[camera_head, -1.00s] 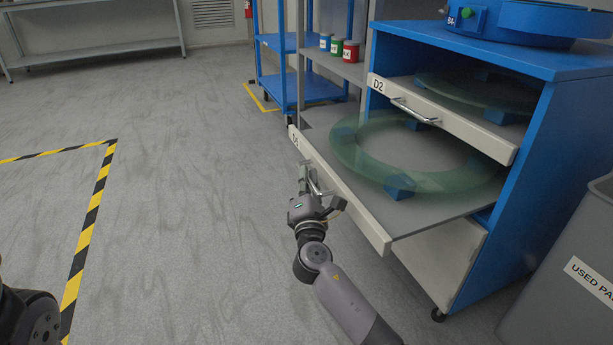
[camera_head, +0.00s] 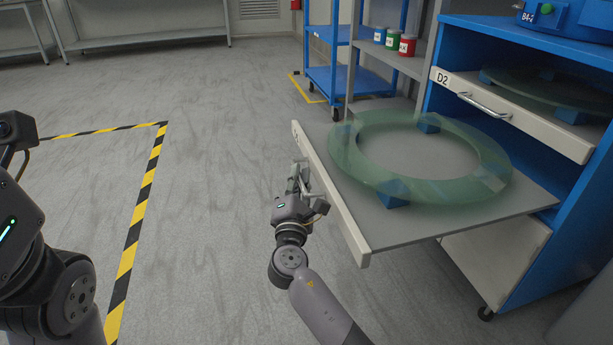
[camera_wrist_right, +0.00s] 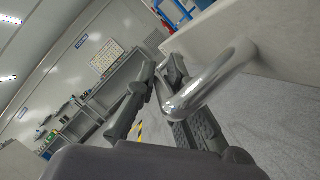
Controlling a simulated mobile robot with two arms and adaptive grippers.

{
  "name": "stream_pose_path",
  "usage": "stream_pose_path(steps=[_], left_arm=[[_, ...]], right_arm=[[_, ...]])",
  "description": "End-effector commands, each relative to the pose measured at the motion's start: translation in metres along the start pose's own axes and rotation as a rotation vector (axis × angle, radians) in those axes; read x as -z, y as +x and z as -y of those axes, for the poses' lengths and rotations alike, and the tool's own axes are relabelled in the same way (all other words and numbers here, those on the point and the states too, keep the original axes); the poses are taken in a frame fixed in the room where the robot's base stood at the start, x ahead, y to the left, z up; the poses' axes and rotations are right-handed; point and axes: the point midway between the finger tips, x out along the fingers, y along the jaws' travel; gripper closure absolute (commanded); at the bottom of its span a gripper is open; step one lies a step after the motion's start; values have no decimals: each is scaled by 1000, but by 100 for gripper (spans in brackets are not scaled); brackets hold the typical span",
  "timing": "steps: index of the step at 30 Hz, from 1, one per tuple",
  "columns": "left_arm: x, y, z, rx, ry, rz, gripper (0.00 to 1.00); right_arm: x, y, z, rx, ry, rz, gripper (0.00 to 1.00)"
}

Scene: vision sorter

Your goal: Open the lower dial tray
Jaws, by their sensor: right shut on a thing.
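The lower dial tray (camera_head: 460,227) is pulled well out of the blue cabinet (camera_head: 567,210). A large translucent green ring (camera_head: 365,168) lies on it on blue blocks (camera_head: 393,193). My right gripper (camera_head: 299,180) is at the tray's white front panel (camera_head: 335,205), on its outer side. In the right wrist view the fingers (camera_wrist_right: 170,100) are shut on the shiny tray handle (camera_wrist_right: 215,82). In the head view the handle is mostly hidden by the gripper. My left arm shows at the left edge, but its fingertips are out of view.
The upper tray, labelled D2 (camera_head: 510,112), sits above, slightly out, with its own handle (camera_head: 483,104). Blue and grey shelving with several small cans (camera_head: 393,41) stands behind. The floor left of the tray is clear, with yellow-black tape (camera_head: 140,205).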

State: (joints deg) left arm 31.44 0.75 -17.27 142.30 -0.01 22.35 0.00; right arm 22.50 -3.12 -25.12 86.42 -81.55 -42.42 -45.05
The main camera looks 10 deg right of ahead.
Motion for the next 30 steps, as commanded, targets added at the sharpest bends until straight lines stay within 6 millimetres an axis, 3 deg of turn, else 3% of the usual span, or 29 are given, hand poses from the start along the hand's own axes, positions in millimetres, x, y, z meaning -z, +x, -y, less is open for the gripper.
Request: stream_pose_path(steps=[11,12,15,25,30], left_arm=[[0,0,0,0,0,0,60],[0,0,0,0,0,1,60],[0,0,0,1,0,2,60],[0,-2,1,0,3,7,60],[0,-1,1,0,2,6,60]], right_arm=[[2,-2,2,5,-2,-1,100],[2,-2,2,5,-2,-1,88],[2,-1,2,4,-1,-1,82],[1,-3,0,2,-1,0,82],[2,-24,1,3,0,-1,82]])
